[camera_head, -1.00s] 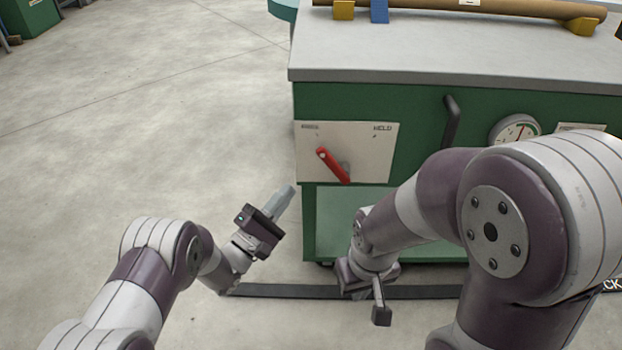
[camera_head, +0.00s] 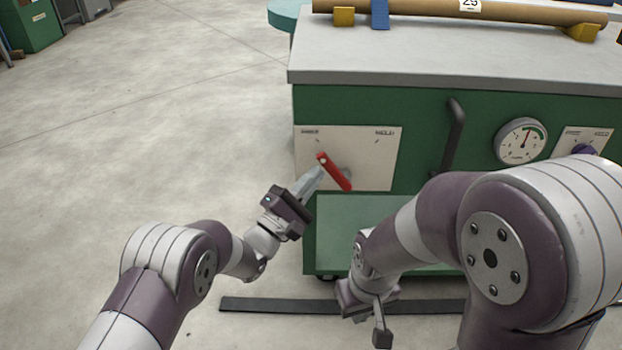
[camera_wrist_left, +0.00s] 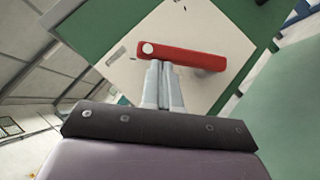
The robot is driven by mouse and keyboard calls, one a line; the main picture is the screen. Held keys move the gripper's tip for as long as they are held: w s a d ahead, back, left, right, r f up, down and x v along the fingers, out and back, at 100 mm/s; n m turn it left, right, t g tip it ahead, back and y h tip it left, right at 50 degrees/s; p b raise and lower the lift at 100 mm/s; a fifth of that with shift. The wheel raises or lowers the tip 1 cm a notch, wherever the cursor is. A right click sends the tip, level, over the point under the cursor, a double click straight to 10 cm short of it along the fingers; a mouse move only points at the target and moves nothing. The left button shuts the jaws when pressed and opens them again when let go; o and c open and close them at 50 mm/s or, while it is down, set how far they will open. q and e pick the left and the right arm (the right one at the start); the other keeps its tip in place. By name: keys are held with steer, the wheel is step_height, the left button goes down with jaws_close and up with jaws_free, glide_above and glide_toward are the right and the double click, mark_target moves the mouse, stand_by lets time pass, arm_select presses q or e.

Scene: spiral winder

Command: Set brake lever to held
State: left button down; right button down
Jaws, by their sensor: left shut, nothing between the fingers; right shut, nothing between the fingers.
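The red brake lever (camera_head: 334,171) sits on a white plate (camera_head: 373,160) on the green cabinet front. Its upper end points up and left, toward the small left label; the word HELD is at the plate's upper right. My left gripper (camera_head: 318,172) is shut and empty, its fingertips at the lever's left side near the upper end. In the left wrist view the fingertips (camera_wrist_left: 164,64) are right by the red lever (camera_wrist_left: 190,56), close to its round-marked end; I cannot tell whether they touch. My right gripper (camera_head: 382,335) is shut and empty, low in front of the cabinet.
The grey-topped green cabinet (camera_head: 420,62) carries a long brown tube (camera_head: 420,8) on its top. Open floor lies to the left.

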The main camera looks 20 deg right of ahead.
mark_target(323, 163)
arm_select(q)
steer(key=shift+d+r+m+g+p, duration=0.15)
steer(key=shift+r+m+g+p, duration=0.5)
steer(key=shift+p, duration=0.65)
steer(key=r+m+p, duration=0.1)
steer(key=p, duration=0.2)
steer(key=d+r+m+g+y+p, duration=0.1)
steer(key=p, duration=0.2)
steer(key=d+r+m+g+p, duration=0.1)
steer(key=m+p, duration=0.1)
steer(key=p, duration=0.2)
steer(key=shift+s+y, duration=0.35)
steer(key=shift+y, duration=0.05)
steer(key=shift+s+d+r+m+g+y+p, duration=0.1)
steer(key=shift+s+d+m+g+y+p, duration=0.2)
steer(key=shift+d+m+y+p, duration=1.15)
steer(key=shift+s+d+m+g+y+p, duration=0.1)
steer(key=shift+s+d+g+y+p, duration=0.3)
steer(key=shift+p, duration=2.1)
steer(key=shift+s+d+r+m+g+y+p, duration=0.1)
steer(key=shift+d+m+g+y+p, duration=0.25)
steer(key=shift+d+m+y+p, duration=1.1)
steer(key=shift+a+f+n+h+p, duration=0.1)
steer(key=shift+a+n+h+p, duration=0.3)
steer(key=shift+n+h+p, duration=0.25)
